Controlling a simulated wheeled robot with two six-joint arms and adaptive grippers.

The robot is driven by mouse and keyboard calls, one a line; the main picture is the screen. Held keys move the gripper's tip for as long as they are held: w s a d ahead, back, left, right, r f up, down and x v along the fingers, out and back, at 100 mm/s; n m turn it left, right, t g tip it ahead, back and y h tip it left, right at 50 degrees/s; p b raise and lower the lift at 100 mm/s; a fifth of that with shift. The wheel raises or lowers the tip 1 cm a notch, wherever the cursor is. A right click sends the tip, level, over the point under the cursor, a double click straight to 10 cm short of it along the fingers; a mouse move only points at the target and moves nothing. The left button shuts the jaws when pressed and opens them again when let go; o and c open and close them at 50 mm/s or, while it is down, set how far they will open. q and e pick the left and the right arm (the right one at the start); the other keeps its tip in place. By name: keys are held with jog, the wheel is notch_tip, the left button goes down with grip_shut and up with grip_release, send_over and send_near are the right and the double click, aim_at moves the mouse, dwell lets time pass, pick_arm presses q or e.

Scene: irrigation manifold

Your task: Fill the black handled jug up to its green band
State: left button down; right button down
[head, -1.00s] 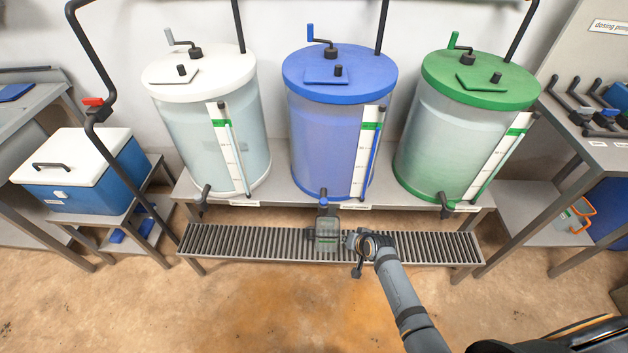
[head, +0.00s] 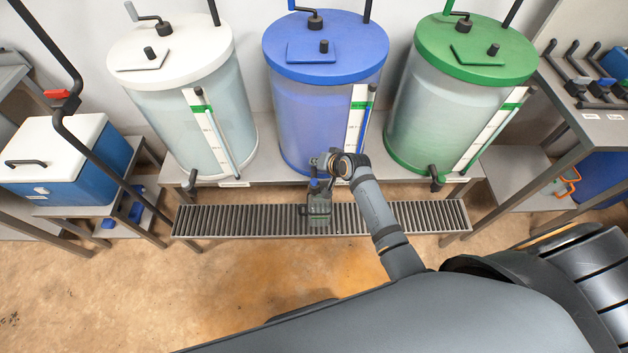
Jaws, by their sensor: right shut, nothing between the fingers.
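The black handled jug (head: 319,214), small and see-through with dark parts, stands on the slatted drain grate below the blue-lidded tank (head: 310,130). Its green band and the level inside are too small to make out. The blue tank's tap (head: 313,186) is just above the jug and partly covered by my right gripper. My right gripper (head: 322,168) is shut and empty, at the tap and above the jug; I cannot tell whether it touches the tap. My left gripper is not in view.
A white-lidded tank (head: 185,105) and a green-lidded tank (head: 430,110) flank the blue one, each with its own tap. The grate (head: 245,220) is clear on both sides of the jug. A blue cool box (head: 95,175) stands at left.

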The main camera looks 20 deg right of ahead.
jog(key=b, duration=0.8)
send_over(313, 179)
jog(key=s, duration=0.2)
jog(key=f, duration=0.7)
jog(key=shift+d, duration=0.3)
jog(key=shift+w+f, duration=0.1)
jog(key=shift+f, duration=0.7)
jog(key=shift+f, duration=0.1)
jog(key=shift+f, duration=0.35)
jog(key=shift+f+b, duration=0.5)
jog(key=shift+f, duration=0.1)
dwell(4.0)
